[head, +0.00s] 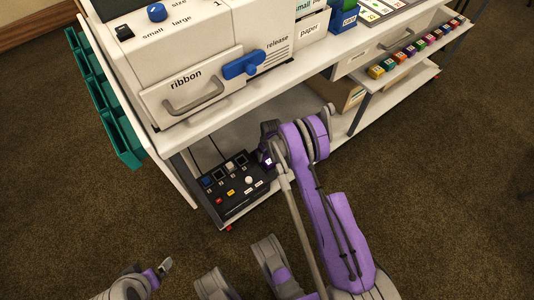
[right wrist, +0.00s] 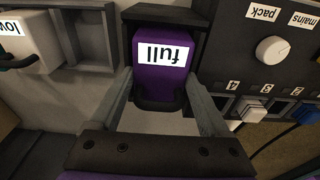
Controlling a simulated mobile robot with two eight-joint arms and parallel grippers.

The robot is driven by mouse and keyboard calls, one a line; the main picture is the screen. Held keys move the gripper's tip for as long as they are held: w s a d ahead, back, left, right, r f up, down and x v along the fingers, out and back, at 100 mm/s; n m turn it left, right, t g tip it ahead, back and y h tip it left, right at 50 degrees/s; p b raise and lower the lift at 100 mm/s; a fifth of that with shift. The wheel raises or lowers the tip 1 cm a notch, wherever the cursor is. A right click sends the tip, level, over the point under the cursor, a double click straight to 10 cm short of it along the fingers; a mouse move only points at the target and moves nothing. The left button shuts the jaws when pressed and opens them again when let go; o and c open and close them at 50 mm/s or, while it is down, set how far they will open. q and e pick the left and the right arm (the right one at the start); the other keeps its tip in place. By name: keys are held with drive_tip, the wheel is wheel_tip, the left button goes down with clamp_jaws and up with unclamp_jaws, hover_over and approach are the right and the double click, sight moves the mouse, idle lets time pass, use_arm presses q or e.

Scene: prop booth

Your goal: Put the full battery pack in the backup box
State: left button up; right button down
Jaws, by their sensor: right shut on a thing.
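The full battery pack (right wrist: 158,77) is purple with a white "full" label, upside down in the right wrist view. My right gripper (right wrist: 160,90) has a finger on each side of it and is shut on it. The pack's far end is at a dark bay beside the black box (right wrist: 260,75) with the "pack" and "mains" knob; how deep it sits I cannot tell. In the head view the black backup box (head: 235,190) stands on the low shelf, with my right gripper (head: 268,145) at its right end. My left gripper (head: 165,266) is low at left, its jaws unclear.
A pale pack labelled "low" (right wrist: 32,50) sits in a holder left of the full pack. The box carries switches (right wrist: 250,112) and cables. Above the shelf is a white counter with a "ribbon" drawer (head: 190,90). Carpet (head: 120,200) is clear in front.

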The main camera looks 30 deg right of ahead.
unclamp_jaws()
wheel_tip(320, 180, up, 11)
drive_tip(key=s+p, duration=0.1)
drive_tip(key=p, duration=0.2)
drive_tip(key=shift+s, duration=0.15)
drive_tip(key=shift+f, duration=0.15)
idle(0.8)
